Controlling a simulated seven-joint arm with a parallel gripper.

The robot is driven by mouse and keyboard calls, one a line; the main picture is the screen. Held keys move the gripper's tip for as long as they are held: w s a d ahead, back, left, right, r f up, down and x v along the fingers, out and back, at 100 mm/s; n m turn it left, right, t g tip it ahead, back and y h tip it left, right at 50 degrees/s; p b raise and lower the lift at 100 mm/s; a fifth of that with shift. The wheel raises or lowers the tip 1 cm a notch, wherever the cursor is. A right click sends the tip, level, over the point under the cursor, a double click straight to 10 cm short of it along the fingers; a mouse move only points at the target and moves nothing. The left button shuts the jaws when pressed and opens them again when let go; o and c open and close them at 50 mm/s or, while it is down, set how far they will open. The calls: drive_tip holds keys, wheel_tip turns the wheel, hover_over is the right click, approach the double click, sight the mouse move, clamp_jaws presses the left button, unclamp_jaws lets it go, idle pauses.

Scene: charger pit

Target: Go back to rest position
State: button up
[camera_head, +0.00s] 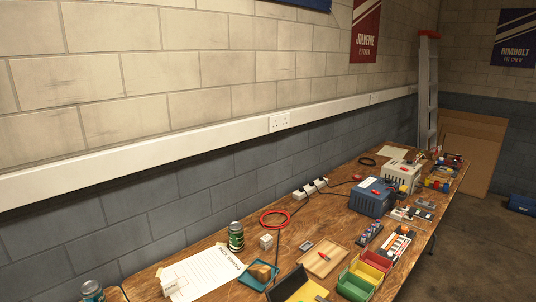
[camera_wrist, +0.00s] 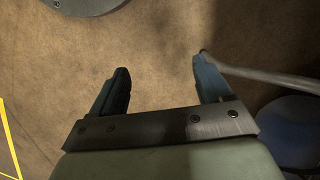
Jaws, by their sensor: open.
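My gripper (camera_wrist: 160,82) shows in the wrist view, with its two dark fingers apart and nothing between them. Behind the fingers is a plain brown surface. The head view does not show my gripper or arm. There the wooden workbench (camera_head: 205,268) runs along the wall from the front left to the back right.
A blue charger box (camera_head: 370,197) and a white one (camera_head: 399,175) stand on the bench. A ladder (camera_head: 427,95) leans at the back.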

drive_tip(key=s+a+r+n+g, duration=0.2)
drive_tip(key=s+a+n, duration=0.1)
drive_tip(key=s, duration=0.4)
drive_tip(key=s+a+r+n+g+h, duration=0.1)
drive_tip(key=s+a+r+n+g, duration=0.1)
drive_tip(key=s, duration=0.5)
drive_tip(key=a+r+n, duration=0.1)
drive_tip(key=a+n, duration=0.1)
drive_tip(key=a, duration=0.1)
drive_tip(key=shift+s+r+n+g, duration=0.2)
drive_tip(key=shift+r+n+g, duration=0.1)
